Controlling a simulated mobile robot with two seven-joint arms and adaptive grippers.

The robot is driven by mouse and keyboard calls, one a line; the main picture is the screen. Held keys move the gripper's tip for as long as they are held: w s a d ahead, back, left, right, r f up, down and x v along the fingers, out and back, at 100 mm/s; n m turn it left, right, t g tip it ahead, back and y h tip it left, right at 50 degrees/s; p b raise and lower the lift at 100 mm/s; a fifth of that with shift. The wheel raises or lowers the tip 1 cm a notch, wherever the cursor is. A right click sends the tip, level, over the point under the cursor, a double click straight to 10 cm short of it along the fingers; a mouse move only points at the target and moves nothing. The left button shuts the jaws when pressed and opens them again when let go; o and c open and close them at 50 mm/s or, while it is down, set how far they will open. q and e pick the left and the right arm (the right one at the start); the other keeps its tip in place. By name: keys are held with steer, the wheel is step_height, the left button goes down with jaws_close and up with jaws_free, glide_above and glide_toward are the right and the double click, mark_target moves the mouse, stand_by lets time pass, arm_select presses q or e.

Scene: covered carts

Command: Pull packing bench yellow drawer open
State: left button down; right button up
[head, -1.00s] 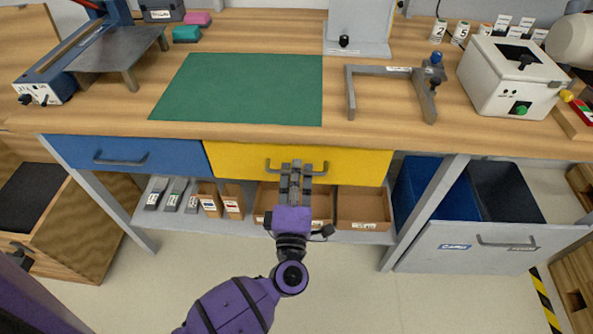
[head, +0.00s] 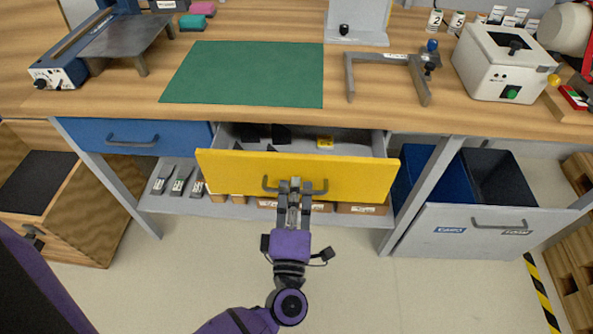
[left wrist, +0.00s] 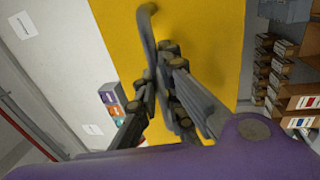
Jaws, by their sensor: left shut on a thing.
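The yellow drawer (head: 350,175) of the packing bench stands partly pulled out, and its interior shows behind the front. Dark items and a small yellow item lie inside. Its grey bar handle (head: 318,188) runs across the middle of the front. My left gripper (head: 295,186) is shut on the handle at its middle. In the left wrist view the fingers (left wrist: 165,75) close around the handle (left wrist: 147,28) against the yellow front (left wrist: 205,40). The fingers hide part of the handle. My right gripper is not in view.
A shut blue drawer (head: 130,136) is to the left. At right, a grey pull-out bin unit (head: 440,235) stands out from the bench. Cardboard boxes (head: 360,209) sit on the shelf below. A green mat (head: 245,75) lies on the bench top. Floor in front is clear.

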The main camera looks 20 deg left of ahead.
arm_select(q)
steer(key=r+v, duration=0.2)
steer(key=v, duration=0.8)
steer(key=r+b+v, duration=0.1)
steer(key=v, duration=0.8)
steer(key=shift+s+d+r, duration=0.15)
steer(key=shift+s+r, duration=0.15)
steer(key=shift+s, duration=0.4)
steer(key=c, duration=2.1)
jaws_free()
